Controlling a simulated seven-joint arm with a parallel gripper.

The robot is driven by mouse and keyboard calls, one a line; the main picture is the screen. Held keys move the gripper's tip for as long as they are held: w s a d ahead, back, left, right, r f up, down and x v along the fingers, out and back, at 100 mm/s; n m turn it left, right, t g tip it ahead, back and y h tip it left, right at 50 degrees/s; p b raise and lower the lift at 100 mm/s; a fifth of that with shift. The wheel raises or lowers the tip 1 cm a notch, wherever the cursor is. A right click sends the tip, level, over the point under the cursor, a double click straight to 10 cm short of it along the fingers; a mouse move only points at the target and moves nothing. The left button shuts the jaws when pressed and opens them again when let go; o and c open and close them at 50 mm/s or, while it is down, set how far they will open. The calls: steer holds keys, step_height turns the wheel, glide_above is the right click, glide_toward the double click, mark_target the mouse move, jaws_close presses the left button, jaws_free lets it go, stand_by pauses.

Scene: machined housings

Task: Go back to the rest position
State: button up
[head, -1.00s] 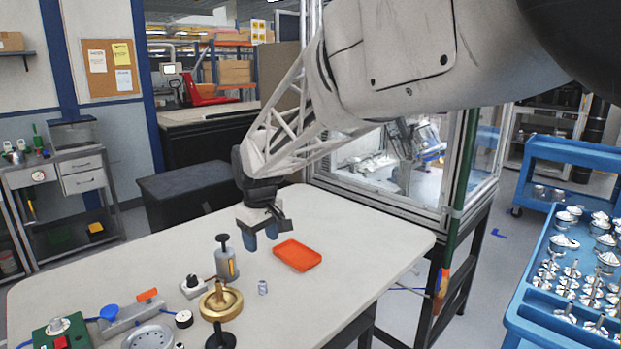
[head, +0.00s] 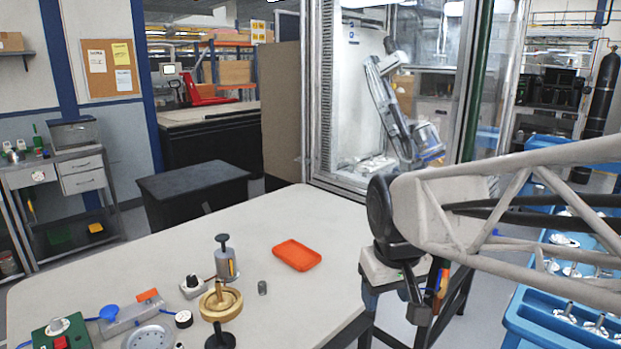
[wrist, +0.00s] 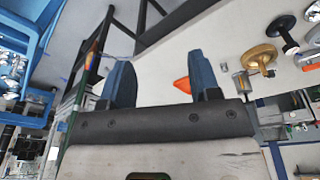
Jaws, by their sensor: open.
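My gripper (head: 393,318) is off the right edge of the white table (head: 270,225) in the head view, with its fingers pointing down. In the wrist view its two blue fingers (wrist: 160,85) are spread apart with nothing between them. My arm reaches in from the right side of the head view. An orange tray (head: 297,255) lies on the table to the left of my gripper; part of it shows beside a finger in the wrist view (wrist: 183,85).
A brass housing (head: 221,303), a small metal cylinder (head: 262,287) and several fixtures stand on the table's front left. A blue cart (head: 560,320) with metal parts is at the right. A glass-walled machine (head: 400,100) stands behind the table.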

steer(key=s+d+f+m, duration=0.3)
steer(key=s+d, duration=0.2)
steer(key=s, duration=0.6)
steer(key=shift+s+d+f+t, duration=0.2)
steer(key=shift+d+f+t, duration=0.1)
steer(key=shift+d+f, duration=0.1)
